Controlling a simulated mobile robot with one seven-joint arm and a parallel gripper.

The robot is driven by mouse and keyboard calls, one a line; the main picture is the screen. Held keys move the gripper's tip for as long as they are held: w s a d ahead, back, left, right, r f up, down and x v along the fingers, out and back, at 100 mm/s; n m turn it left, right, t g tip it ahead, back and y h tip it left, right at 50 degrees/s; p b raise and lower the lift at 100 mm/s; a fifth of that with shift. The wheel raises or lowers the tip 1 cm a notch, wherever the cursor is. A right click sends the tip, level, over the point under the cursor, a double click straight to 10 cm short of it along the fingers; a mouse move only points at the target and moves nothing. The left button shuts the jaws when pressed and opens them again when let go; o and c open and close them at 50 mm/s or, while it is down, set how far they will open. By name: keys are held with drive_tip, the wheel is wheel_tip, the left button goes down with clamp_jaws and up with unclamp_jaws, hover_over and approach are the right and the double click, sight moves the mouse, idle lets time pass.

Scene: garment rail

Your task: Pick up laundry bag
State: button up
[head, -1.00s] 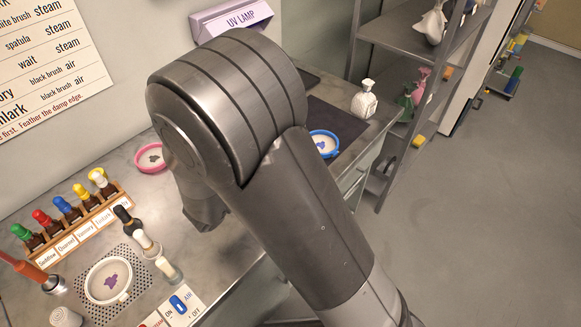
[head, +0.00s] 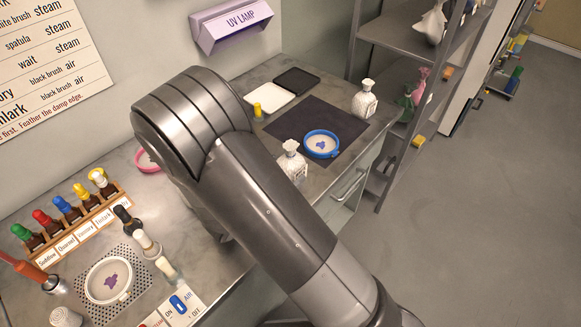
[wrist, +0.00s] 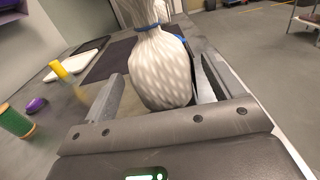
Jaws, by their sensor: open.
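A white, textured bag with a narrow gathered neck (wrist: 160,70) stands upright between the two fingers of my open gripper (wrist: 163,76) in the wrist view. I cannot tell whether the fingers touch it. A similar white item (head: 365,98) stands at the counter's far right corner. My gripper is hidden behind my arm in the head view.
A dark mat (head: 285,122) holds a blue hoop (head: 321,144). A yellow cylinder (head: 257,110), a white tray (head: 270,95) and a black tray (head: 297,79) lie behind. A bottle rack (head: 75,227) and white hoop (head: 109,281) are at left. Metal shelves (head: 395,37) stand right.

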sight(295, 162)
drive_tip(key=x, duration=0.5)
drive_tip(key=c, duration=1.2)
